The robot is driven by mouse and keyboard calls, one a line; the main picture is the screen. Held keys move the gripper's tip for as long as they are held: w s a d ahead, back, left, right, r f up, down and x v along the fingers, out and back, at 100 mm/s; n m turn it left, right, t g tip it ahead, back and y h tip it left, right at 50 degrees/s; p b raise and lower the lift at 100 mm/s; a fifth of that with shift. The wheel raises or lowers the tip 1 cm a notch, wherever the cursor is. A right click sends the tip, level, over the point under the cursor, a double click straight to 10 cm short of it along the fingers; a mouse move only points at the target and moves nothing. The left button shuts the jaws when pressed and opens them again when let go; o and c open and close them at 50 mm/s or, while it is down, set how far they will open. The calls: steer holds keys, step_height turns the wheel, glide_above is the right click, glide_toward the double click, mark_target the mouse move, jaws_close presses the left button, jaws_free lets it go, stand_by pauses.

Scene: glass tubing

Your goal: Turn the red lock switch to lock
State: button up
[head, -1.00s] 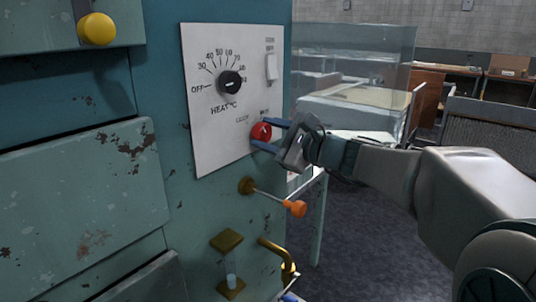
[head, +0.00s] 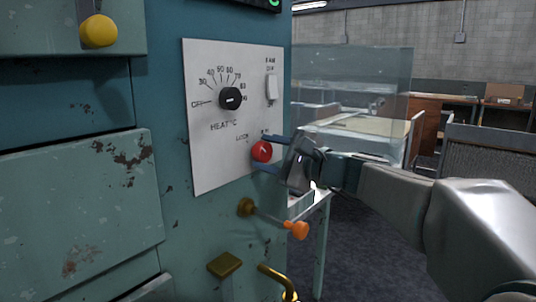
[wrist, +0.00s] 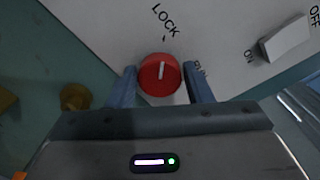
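The red lock switch (head: 262,151) is a round red knob low on the white control panel (head: 213,170). In the wrist view the red knob (wrist: 160,74) carries a white mark that points up toward the tick under the word LOCK (wrist: 166,20). The second label, to the right, is partly hidden by a finger. My gripper (head: 268,153) has its two blue fingers around the knob, one on each side. The fingers also flank it in the wrist view (wrist: 163,86). They look spread slightly wider than the knob; whether either one touches it is hard to see.
A black heat dial (head: 231,99) and a white rocker switch (head: 271,88) are above on the panel. An orange-tipped lever (head: 296,230) sticks out below my gripper, with a brass pipe (head: 279,281) lower down. A clear-walled box (head: 351,85) stands behind to the right.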

steer(key=shift+o, duration=1.2)
steer(key=p+v, duration=0.1)
steer(key=v, duration=1.2)
steer(key=shift+s+d, duration=0.2)
steer(key=shift+d, duration=0.1)
